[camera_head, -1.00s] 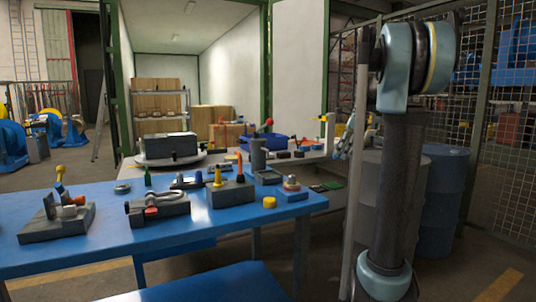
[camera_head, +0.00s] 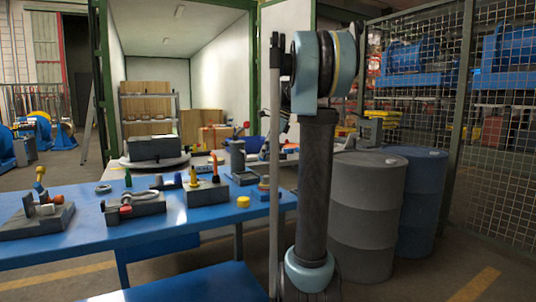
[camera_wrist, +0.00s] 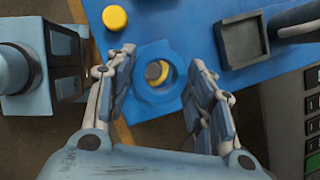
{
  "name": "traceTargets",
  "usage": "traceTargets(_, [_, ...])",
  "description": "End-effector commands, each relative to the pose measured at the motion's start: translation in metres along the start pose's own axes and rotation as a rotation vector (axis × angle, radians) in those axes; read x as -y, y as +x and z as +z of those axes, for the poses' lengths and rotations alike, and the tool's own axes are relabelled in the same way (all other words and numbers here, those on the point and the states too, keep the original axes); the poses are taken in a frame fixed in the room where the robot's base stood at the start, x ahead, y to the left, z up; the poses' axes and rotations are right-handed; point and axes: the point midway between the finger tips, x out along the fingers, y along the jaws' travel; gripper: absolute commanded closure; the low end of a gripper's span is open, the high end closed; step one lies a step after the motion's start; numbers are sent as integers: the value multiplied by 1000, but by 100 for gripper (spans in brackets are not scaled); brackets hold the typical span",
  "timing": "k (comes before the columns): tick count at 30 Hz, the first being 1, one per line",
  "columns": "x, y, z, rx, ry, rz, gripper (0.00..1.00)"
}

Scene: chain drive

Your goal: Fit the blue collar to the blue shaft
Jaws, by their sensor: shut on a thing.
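In the wrist view, my gripper (camera_wrist: 163,60) has a finger on each side of a blue ring-shaped collar (camera_wrist: 158,98), which it holds over the blue table's edge area. Through the collar's hole I see a dark inside with a round grey and yellow piece; I cannot tell how far below it lies. I cannot make out the blue shaft for certain.
The blue table (camera_head: 150,235) bears several fixtures. A yellow cap (camera_head: 243,202) stands near its front edge and also shows in the wrist view (camera_wrist: 115,18). A dark square tray (camera_wrist: 243,42) lies right of the collar. A grey drum (camera_head: 365,215) and a blue drum (camera_head: 422,200) stand at the right.

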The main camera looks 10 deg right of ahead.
Motion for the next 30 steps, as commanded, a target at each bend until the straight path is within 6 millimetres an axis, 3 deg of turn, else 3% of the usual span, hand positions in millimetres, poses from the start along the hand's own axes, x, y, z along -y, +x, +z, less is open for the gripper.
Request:
traceTargets(11, [0, 5, -3, 0, 1, 0, 89])
traceTargets(30, [0, 46, -20, 0, 1, 0, 89])
